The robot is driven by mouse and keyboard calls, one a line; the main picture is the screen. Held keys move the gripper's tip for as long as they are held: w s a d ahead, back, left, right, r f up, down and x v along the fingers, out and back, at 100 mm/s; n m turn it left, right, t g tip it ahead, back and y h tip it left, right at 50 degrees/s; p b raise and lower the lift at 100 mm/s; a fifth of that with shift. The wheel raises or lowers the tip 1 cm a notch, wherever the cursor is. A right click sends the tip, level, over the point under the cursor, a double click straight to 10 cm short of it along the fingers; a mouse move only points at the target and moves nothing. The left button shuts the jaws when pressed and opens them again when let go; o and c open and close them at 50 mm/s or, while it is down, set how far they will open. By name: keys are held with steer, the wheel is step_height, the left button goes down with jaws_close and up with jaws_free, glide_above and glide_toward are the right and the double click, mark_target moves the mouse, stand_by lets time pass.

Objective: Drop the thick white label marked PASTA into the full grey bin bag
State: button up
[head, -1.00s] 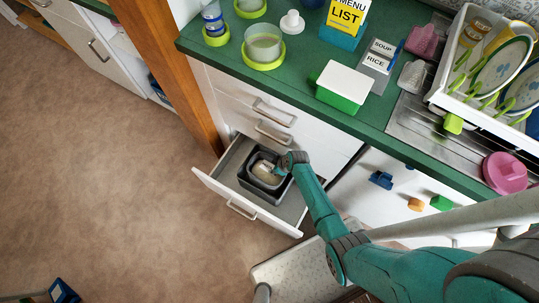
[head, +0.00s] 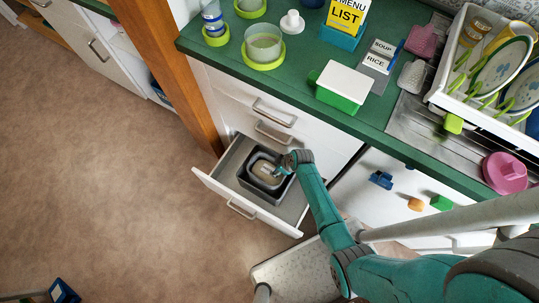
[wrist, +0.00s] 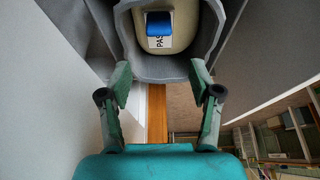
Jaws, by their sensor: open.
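A white label (wrist: 158,42) with the letters "PAS" showing lies against the cream mass, inside the bag's rim. A blue block (wrist: 159,22) sits on the label and covers part of it. My gripper (wrist: 160,84) is open, its fingers apart with nothing between them, close to the bag's rim. In the head view my gripper (head: 279,169) is over the right side of the bag.
The drawer (head: 222,187) is pulled out below the green counter (head: 225,55). SOUP and RICE labels (head: 378,57), a green-and-white box (head: 343,86) and a dish rack (head: 470,108) stand on the counter. A wooden post (head: 175,70) rises left of the drawer. The brown floor at left is mostly clear.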

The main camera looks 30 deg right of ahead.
steer(key=v, duration=0.8)
steer(key=shift+r, duration=0.2)
steer(key=shift+d, duration=0.1)
steer(key=shift+s, duration=0.15)
